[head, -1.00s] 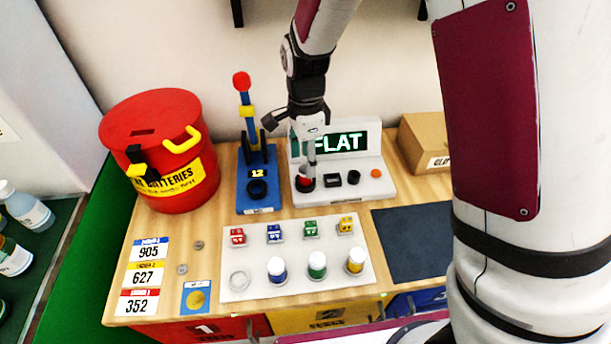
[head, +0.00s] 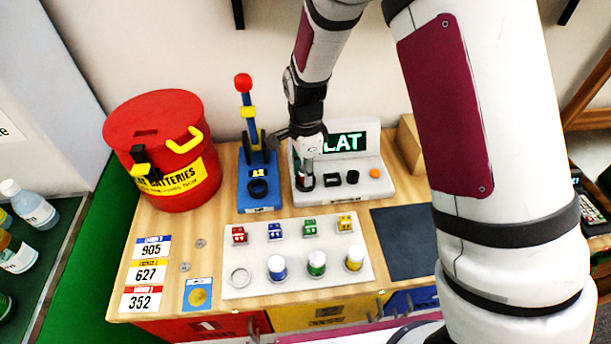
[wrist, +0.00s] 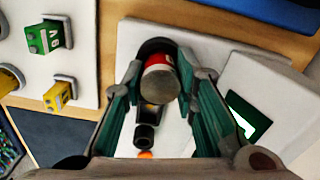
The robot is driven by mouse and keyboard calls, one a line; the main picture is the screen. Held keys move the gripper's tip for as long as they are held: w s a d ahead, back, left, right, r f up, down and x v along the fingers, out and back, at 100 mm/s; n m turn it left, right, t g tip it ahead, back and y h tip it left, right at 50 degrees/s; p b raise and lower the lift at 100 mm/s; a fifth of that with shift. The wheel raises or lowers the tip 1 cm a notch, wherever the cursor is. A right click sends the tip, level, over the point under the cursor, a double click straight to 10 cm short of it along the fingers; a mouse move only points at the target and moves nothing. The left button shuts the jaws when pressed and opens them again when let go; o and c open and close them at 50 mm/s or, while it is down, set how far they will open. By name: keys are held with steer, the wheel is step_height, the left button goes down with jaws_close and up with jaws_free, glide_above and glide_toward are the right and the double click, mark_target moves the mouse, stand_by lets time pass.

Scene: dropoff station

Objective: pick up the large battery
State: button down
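The large battery (wrist: 161,80) is a red cylinder with a bare metal end. In the wrist view it stands in the round black socket of the white battery tester (wrist: 190,45). My gripper (wrist: 160,68) is open, with one green-lined finger on each side of the battery and gaps between them. In the head view my gripper (head: 305,172) points down over the tester's left socket and hides most of the battery. The tester's screen (head: 346,142) shows green letters, partly covered by my arm; "LAT" is readable.
A blue stand with a red-knobbed lever (head: 257,180) is close on the left. A red battery bin (head: 160,150) stands further left. A white tray (head: 300,255) with small blocks and capped jars is in front. A dark mat (head: 405,245) lies at right.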

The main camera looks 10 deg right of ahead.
steer(key=shift+r, duration=0.1)
steer(key=shift+w+r, duration=0.1)
steer(key=shift+r, duration=0.35)
steer(key=r, duration=0.1)
steer(key=s+r, duration=0.1)
steer(key=shift+s+d+r+b, duration=0.1)
steer(key=shift+s+r+b, duration=0.1)
steer(key=shift+r+b, duration=0.15)
steer(key=s+d+r, duration=0.1)
steer(key=s+d, duration=0.1)
steer(key=s, duration=1.2)
steer(key=shift+s+d+r, duration=0.15)
steer(key=shift+s+d, duration=0.1)
steer(key=shift+d, duration=0.15)
